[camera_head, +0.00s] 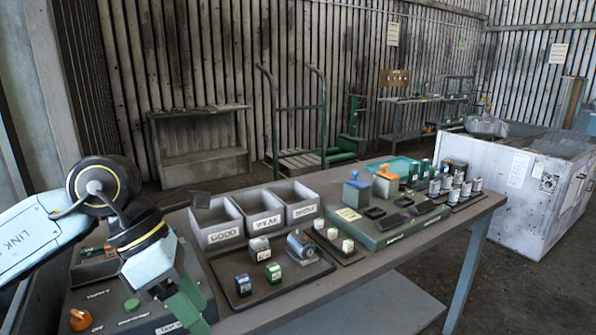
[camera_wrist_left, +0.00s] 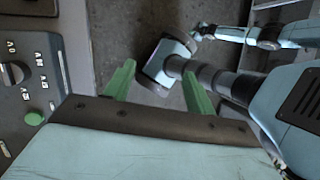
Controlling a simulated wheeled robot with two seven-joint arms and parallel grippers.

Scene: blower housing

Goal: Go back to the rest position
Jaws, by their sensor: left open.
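My left gripper (camera_head: 192,312) hangs at the lower left of the head view, over the front left of the workbench, beside a grey control panel (camera_head: 110,305). In the left wrist view its two green fingers (camera_wrist_left: 158,72) stand apart with nothing between them, above the floor just off the bench edge. The panel shows at the left of that view with a green button (camera_wrist_left: 34,118). My right gripper does not show in the head view. Parts of my own body and arm fill the right of the wrist view; no right fingers can be made out.
A green fixture board (camera_head: 385,235) and several cylinders (camera_head: 434,188) stand right.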

